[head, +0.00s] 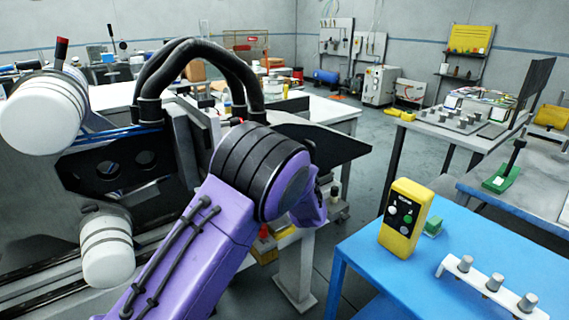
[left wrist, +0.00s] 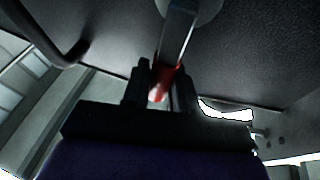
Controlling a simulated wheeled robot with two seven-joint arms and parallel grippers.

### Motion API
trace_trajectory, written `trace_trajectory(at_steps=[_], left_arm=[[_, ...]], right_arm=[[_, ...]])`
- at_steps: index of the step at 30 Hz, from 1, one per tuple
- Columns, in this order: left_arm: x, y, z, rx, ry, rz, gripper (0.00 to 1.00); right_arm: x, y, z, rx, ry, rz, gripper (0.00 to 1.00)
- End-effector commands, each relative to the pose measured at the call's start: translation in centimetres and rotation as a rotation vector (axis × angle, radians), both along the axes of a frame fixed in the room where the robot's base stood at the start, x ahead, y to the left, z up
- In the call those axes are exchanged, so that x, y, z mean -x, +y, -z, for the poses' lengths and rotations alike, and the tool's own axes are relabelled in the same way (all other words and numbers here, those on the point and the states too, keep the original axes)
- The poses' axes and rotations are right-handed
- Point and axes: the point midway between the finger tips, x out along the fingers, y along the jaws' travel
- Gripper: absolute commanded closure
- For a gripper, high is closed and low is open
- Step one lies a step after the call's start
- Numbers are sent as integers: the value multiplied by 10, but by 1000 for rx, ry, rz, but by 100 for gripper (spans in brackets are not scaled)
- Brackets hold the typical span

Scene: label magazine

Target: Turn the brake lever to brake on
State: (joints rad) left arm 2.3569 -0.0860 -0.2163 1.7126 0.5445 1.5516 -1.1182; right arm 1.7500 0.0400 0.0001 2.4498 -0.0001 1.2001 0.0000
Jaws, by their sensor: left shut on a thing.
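In the left wrist view, a flat grey metal lever (left wrist: 178,35) with a red end comes down from a round mount at the top. I take it to be the brake lever. My left gripper (left wrist: 160,76) is shut on the lever's red end, with one dark finger on each side of it. In the head view my purple left arm reaches up into the dark machine, and its fingers and the held lever are hidden behind the arm and machine parts. My right gripper is in neither view.
Dark machine panels and thick black hoses (head: 215,55) surround my left arm. White rollers (head: 45,112) are at the left, near a red-tipped handle (head: 61,50). A blue table (head: 460,250) with a yellow button box (head: 404,220) stands at the right.

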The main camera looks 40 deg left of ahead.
Motion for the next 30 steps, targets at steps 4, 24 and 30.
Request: trace_trajectory(at_steps=[4, 24, 30], left_arm=[[8, 2, 2, 29, -93, -4, 100], [20, 6, 0, 71, -240, -3, 100], [20, 6, 1, 72, -240, -4, 100]], right_arm=[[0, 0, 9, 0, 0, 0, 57], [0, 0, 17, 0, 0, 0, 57], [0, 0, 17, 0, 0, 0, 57]])
